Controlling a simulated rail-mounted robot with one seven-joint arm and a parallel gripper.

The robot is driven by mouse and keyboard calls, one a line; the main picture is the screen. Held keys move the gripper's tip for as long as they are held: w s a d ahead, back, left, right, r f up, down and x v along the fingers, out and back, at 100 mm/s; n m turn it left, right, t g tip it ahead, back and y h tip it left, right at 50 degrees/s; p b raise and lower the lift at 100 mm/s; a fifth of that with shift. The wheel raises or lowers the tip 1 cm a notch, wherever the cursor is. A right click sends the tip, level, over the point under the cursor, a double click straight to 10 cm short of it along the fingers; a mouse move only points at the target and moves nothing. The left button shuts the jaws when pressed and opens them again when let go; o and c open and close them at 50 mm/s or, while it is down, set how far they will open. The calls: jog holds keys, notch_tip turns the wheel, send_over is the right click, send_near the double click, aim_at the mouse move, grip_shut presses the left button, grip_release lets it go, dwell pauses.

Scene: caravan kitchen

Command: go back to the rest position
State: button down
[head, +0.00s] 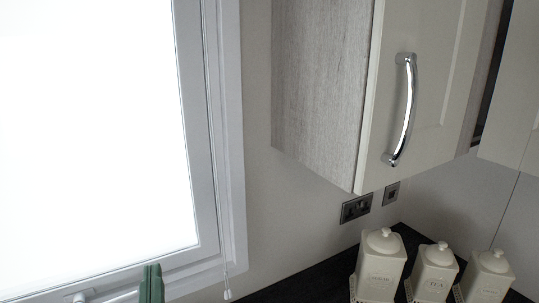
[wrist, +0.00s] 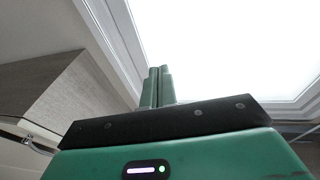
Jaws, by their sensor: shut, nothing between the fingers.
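My gripper (wrist: 158,86) shows in the wrist view with its two green fingers together, shut and empty. In the head view the tip of my gripper (head: 151,284) shows at the bottom edge, in front of the lower window frame. The rest of the gripper and the arm lie below the head picture. No object is between the fingers or touching them.
A bright window (head: 90,130) fills the left. A wall cupboard (head: 425,95) with a chrome handle (head: 409,110) hangs at the right. Below it, three lidded cream canisters (head: 381,268) stand on the dark worktop (head: 318,282). A blind cord (head: 222,200) hangs beside the window.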

jog(key=s+d+r+m+t+h+p, duration=0.1)
jog(key=s+d+r+m+t+h, duration=0.1)
jog(key=s+d+r, duration=0.3)
jog(key=s+d+r+m+t+h+p, duration=0.1)
jog(key=s+d+r+t+h, duration=0.3)
jog(key=d+r, duration=0.8)
notch_tip(320, 180, up, 2)
jog(key=shift+s+r+m+h, duration=0.15)
jog(key=shift+s+m+h, duration=0.25)
jog(key=shift+s+m, duration=0.25)
